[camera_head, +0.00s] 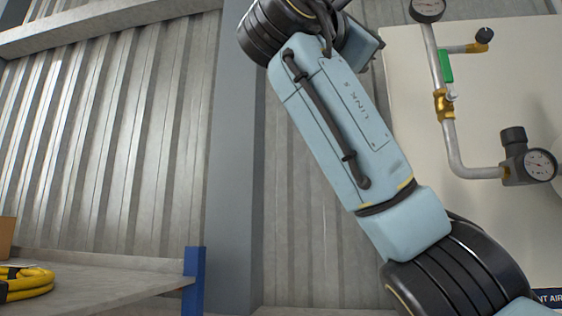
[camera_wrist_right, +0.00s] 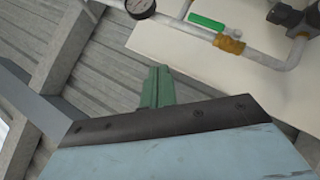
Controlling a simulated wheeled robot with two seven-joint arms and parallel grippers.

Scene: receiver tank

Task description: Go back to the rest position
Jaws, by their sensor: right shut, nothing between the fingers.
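My right arm (camera_head: 335,120) rises from the bottom right to the top middle of the head view, where it leaves the frame. My right gripper shows in the right wrist view as green fingers (camera_wrist_right: 157,88) beyond the dark wrist edge. They are together and hold nothing. A pipe with a green-handled brass valve (camera_wrist_right: 228,43) lies beyond them. My left gripper is out of view.
A cream panel (camera_head: 500,90) carries the pipework at the right, with a brass valve (camera_head: 443,103), an upper gauge (camera_head: 428,9) and a lower gauge (camera_head: 540,164). A shelf (camera_head: 120,288) with a yellow coil (camera_head: 28,282) stands at the lower left. A grey column (camera_head: 235,170) stands behind.

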